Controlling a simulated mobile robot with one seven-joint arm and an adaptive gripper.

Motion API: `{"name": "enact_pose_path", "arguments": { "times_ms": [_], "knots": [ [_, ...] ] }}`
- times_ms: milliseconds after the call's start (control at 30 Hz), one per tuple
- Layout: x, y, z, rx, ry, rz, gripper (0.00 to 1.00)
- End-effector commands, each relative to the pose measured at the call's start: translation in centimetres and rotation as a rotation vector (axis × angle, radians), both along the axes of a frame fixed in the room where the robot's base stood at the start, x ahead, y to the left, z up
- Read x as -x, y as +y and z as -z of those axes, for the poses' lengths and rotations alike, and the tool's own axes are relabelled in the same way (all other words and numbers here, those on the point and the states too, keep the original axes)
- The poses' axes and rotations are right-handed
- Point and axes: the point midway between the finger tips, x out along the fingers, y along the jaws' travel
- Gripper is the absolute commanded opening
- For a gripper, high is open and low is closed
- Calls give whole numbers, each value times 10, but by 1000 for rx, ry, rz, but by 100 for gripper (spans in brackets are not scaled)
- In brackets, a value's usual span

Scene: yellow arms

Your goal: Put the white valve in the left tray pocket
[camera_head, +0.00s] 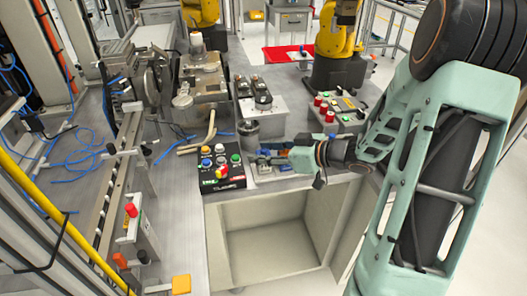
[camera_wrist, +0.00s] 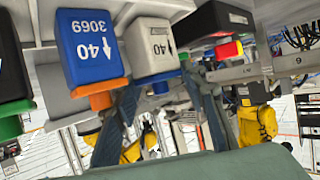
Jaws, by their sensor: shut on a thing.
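The white valve (camera_wrist: 152,48), a block marked 40 with an arrow, is in the middle of the wrist view, which looks upside down. My gripper (camera_wrist: 160,88) has its two dark fingers on either side of the white valve's near end and is shut on it. A blue valve (camera_wrist: 91,46) marked 40 and 3069, with an orange end, is beside it on the left. In the head view my gripper (camera_head: 292,157) is low over the grey tray (camera_head: 265,172) at the bench front. It hides the white valve there, and the pockets are hard to make out.
An open bench recess (camera_head: 270,250) lies in front.

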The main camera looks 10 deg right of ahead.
Motion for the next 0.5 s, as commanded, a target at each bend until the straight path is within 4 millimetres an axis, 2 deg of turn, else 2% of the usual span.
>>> {"name": "enact_pose_path", "arguments": {
  "times_ms": [500],
  "knots": [
    [2,0,10,0,11,2,9]
  ]
}}
